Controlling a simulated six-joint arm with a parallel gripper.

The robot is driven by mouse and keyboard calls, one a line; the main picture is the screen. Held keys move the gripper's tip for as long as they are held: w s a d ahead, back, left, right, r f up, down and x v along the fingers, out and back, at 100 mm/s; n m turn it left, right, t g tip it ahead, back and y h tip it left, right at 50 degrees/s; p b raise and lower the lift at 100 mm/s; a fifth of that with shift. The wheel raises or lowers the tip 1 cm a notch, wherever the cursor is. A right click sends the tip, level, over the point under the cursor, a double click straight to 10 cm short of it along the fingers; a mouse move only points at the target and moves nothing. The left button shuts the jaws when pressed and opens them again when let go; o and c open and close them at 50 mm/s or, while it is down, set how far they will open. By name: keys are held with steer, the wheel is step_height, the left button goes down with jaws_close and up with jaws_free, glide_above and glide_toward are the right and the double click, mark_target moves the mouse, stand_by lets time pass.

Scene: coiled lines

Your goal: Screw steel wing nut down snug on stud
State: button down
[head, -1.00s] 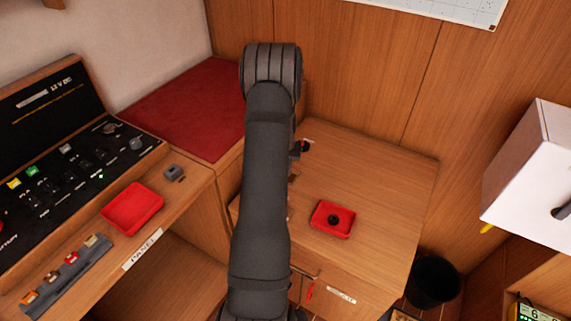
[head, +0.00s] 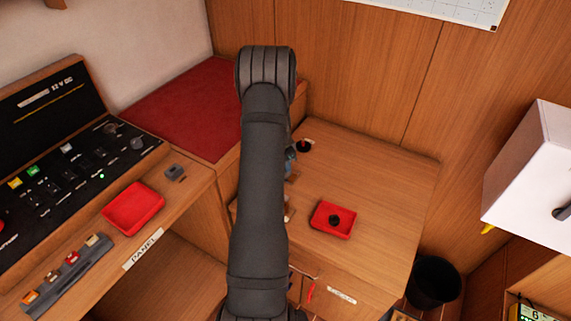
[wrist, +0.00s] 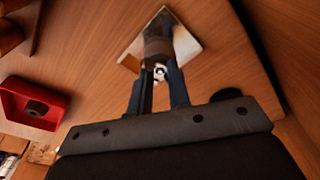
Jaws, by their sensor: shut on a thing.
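In the wrist view the two fingers of my gripper (wrist: 158,88) reach to a metal plate (wrist: 187,42) on the wooden bench top. They are shut on a small steel piece that I take to be the wing nut (wrist: 160,71), of which only a bright bit shows between the fingertips. A grey-brown cylindrical part (wrist: 158,47) stands just past it over the plate. The stud's thread cannot be made out, nor how far down the nut sits. In the head view my arm hides the plate, nut and most of the gripper.
A red tray (head: 323,228) with a dark round piece (head: 335,219) in it lies on the bench (head: 385,200). A dark knob with red (head: 304,146) is behind. Another red tray (head: 133,209) lies by the switch panel (head: 75,165) at left. The bench's right side is clear.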

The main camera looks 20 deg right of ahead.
steer(key=shift+m, duration=1.1)
steer(key=c, duration=0.9)
jaws_free()
steer(key=shift+c, duration=0.2)
steer(key=shift+r, duration=2.5)
steer(key=shift+r, duration=0.1)
step_height(320, 180, up, 17)
steer(key=a, duration=0.2)
